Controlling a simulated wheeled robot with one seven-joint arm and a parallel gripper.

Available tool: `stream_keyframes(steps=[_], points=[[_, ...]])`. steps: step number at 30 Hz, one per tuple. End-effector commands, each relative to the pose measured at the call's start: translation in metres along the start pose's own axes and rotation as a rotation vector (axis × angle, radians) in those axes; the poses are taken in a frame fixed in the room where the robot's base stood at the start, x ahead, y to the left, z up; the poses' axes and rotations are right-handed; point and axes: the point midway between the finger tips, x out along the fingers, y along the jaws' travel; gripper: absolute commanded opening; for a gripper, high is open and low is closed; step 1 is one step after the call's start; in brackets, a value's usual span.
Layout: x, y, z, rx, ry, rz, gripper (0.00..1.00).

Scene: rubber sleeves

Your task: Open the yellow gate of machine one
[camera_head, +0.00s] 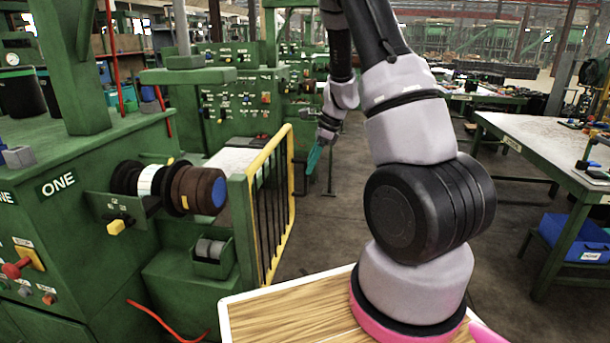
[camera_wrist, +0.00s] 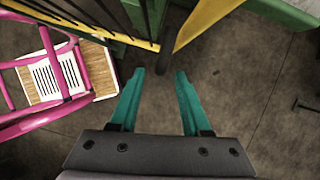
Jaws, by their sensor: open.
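The yellow gate (camera_head: 268,195) stands beside the green machine marked ONE (camera_head: 58,185). It has a yellow frame with dark vertical bars, and its near end meets a green post. My gripper (camera_head: 311,170) is just right of the gate's far yellow post in the head view, with teal fingers pointing down. In the wrist view, my gripper (camera_wrist: 158,78) is open and empty, its two teal fingers apart. The gate's yellow rail (camera_wrist: 202,30) and a dark post lie just past the fingertips there. I cannot tell whether a finger touches the gate.
A green-legged worktable (camera_head: 550,150) stands at the right, with a blue bin (camera_head: 580,240) under it. Dark rollers (camera_head: 165,187) stick out from the machine left of the gate.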

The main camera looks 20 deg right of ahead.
Motion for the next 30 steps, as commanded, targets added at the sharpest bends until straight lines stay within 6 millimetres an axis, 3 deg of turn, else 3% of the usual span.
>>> stream_keyframes(steps=[3, 9, 19, 20, 23, 30], points=[[0.021, 0.001, 0.000, 0.001, 0.001, 0.002, 0.47], [0.041, 0.000, 0.000, 0.000, 0.000, 0.000, 0.47], [0.044, 0.000, 0.000, -0.001, 0.000, -0.001, 0.47], [0.044, 0.000, 0.000, -0.001, 0.000, -0.001, 0.40], [0.044, 0.000, 0.000, 0.000, 0.000, -0.001, 0.01], [0.044, 0.000, 0.000, 0.000, 0.000, -0.001, 0.00]])
